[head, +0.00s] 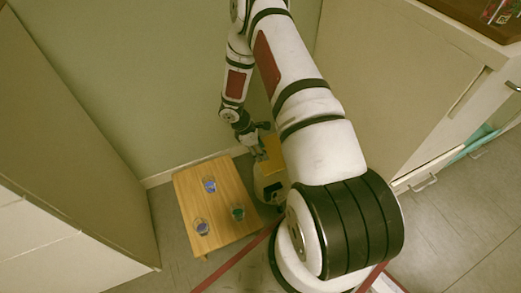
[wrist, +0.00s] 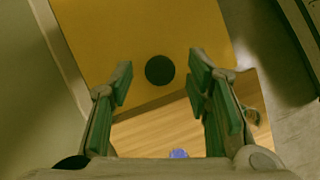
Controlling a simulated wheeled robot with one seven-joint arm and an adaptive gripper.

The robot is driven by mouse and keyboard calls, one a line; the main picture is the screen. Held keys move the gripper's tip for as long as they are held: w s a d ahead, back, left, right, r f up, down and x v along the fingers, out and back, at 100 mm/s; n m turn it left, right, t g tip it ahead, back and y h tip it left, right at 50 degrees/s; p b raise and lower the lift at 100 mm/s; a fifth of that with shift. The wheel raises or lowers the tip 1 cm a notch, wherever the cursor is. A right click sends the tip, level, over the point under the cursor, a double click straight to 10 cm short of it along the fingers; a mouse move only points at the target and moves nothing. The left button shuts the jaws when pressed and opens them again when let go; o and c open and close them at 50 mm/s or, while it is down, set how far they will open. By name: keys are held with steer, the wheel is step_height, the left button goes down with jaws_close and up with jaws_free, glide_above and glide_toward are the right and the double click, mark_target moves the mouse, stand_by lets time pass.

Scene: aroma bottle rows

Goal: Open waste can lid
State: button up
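The waste can (head: 267,183) stands on the floor right of the low wooden table, partly hidden behind my arm. Its yellow lid (head: 273,153) shows at its top; in the wrist view the lid (wrist: 120,35) fills the upper middle. A dark round spot (wrist: 160,70) lies near the lid's lower edge. I cannot tell from these views whether the lid is shut or raised. My gripper (head: 259,150) is at the lid. In the wrist view my gripper (wrist: 160,66) is open, its green-padded fingers apart on either side of the dark spot, with nothing held between them.
The low wooden table (head: 190,182) holds a blue item (head: 209,185), a purple-blue one (head: 202,227) and a green one (head: 238,212). A wall is behind, pale cabinets (head: 75,130) at left and more (head: 400,80) at right. Open floor (head: 440,220) lies at lower right.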

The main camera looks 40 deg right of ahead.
mark_target(271, 152)
jaws_close()
steer(key=shift+s+d+r+y+p, duration=0.1)
steer(key=shift+d+r+y+p, duration=0.2)
steer(key=shift+r+p, duration=0.35)
steer(key=s+d+r+n+t+y+b, duration=0.1)
steer(key=s+d+r+t+y+b, duration=0.1)
steer(key=d+r+y, duration=0.7)
steer(key=shift+s+d+r+t+y+b, duration=0.3)
steer(key=shift+s+d+t+y, duration=0.5)
steer(key=shift+d+y, duration=1.05)
steer(key=shift+f, duration=0.1)
